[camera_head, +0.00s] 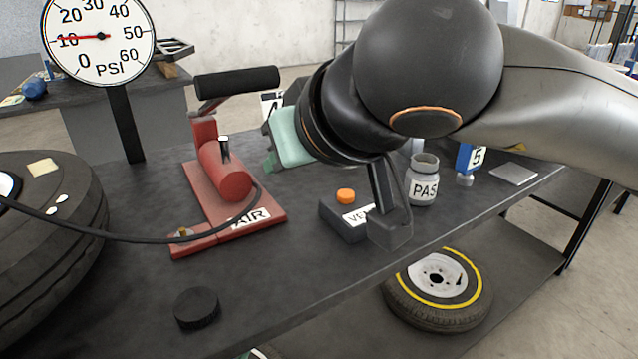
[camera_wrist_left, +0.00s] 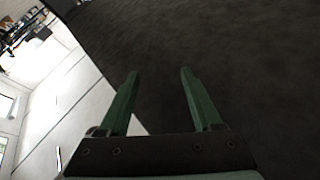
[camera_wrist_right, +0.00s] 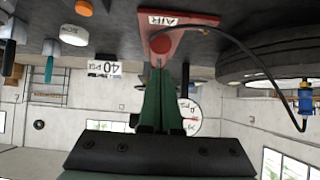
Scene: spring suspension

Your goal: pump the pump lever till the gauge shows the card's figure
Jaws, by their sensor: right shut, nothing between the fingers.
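The red AIR pump (camera_head: 228,172) stands on the dark bench, its lever (camera_head: 237,82) raised with a black grip on top. The gauge (camera_head: 98,40) has its red needle at about 10 PSI. The card (camera_wrist_right: 104,68) reads 40 PSI, upside down in the right wrist view; in the head view it is mostly hidden behind my right gripper. My right gripper (camera_head: 270,162) is shut and empty, right of the pump and below the lever grip, apart from both. Its closed fingers (camera_wrist_right: 159,75) show in the right wrist view. My left gripper (camera_wrist_left: 158,72) is open and empty.
A box with an orange button (camera_head: 346,196) and a jar labelled PAS (camera_head: 423,183) stand right of the pump. A tyre (camera_head: 50,240) fills the bench's left, with a hose running to the pump. A black puck (camera_head: 197,308) lies near the front edge.

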